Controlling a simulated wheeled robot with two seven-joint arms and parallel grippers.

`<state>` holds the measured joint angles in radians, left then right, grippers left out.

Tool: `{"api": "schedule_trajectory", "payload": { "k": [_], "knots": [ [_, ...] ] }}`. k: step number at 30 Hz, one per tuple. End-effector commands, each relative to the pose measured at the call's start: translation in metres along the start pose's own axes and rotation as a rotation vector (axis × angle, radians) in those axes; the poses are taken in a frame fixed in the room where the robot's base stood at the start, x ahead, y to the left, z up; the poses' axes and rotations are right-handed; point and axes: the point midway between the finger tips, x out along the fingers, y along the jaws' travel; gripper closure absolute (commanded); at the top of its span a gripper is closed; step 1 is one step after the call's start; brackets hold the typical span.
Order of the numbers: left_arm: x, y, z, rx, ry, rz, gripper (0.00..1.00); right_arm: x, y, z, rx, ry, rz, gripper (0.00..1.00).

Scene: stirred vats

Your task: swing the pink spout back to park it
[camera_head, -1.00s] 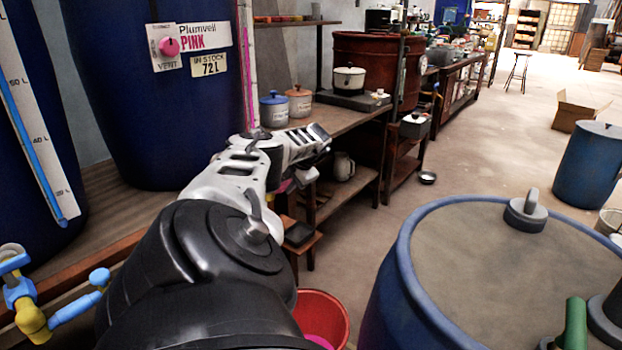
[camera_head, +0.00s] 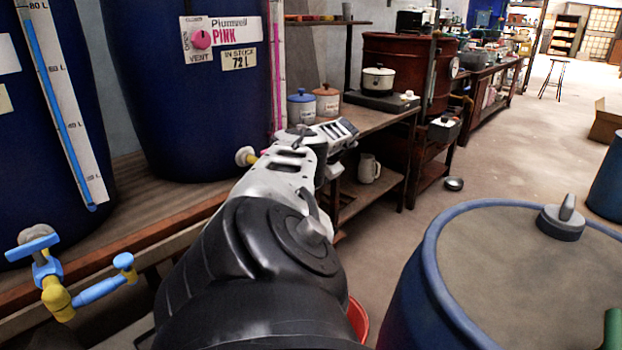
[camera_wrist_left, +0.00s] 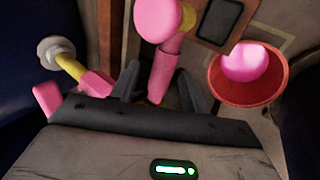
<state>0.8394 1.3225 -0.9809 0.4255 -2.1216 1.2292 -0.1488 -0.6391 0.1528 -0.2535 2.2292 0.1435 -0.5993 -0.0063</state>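The pink spout (camera_wrist_left: 164,72) shows in the left wrist view, with a round pink end (camera_wrist_left: 158,18) at the top. My left gripper (camera_wrist_left: 160,80) is open, with one dark finger on each side of the spout. I cannot tell whether the fingers touch it. Pink tap parts (camera_wrist_left: 95,84) and a yellow pipe (camera_wrist_left: 70,65) lie to the left. In the head view my left arm hides the spout, and only the tap's pale flange (camera_head: 245,156) shows. The vat labelled Plumwell PINK (camera_head: 180,110) stands behind. My right gripper is out of view.
A red bucket (camera_wrist_left: 226,94) holding something pink sits right of the spout; the head view shows its edge (camera_head: 358,320). A blue tap (camera_head: 95,290) is at lower left. A large blue drum (camera_head: 415,265) stands at right.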

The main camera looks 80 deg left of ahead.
Motion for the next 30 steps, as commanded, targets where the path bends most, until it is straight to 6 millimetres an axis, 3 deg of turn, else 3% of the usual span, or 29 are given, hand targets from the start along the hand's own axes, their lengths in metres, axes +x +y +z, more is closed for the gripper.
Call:
{"api": "schedule_trajectory", "payload": {
  "k": [7,11,15,21,30],
  "knots": [
    [-0.003,0.0,0.001,0.004,-0.003,-0.001,0.54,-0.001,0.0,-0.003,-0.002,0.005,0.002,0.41],
    [-0.016,0.002,0.001,0.005,-0.004,0.0,0.54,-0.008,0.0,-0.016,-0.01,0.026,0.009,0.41],
    [-0.041,0.003,0.001,0.007,-0.005,0.0,0.54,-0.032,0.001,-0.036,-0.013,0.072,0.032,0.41],
    [-0.09,0.002,0.001,0.006,-0.006,0.0,0.54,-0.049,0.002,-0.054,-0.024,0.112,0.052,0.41],
    [-0.146,0.001,0.0,0.002,-0.003,-0.002,0.54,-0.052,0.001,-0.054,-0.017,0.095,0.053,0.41]
  ]
}}
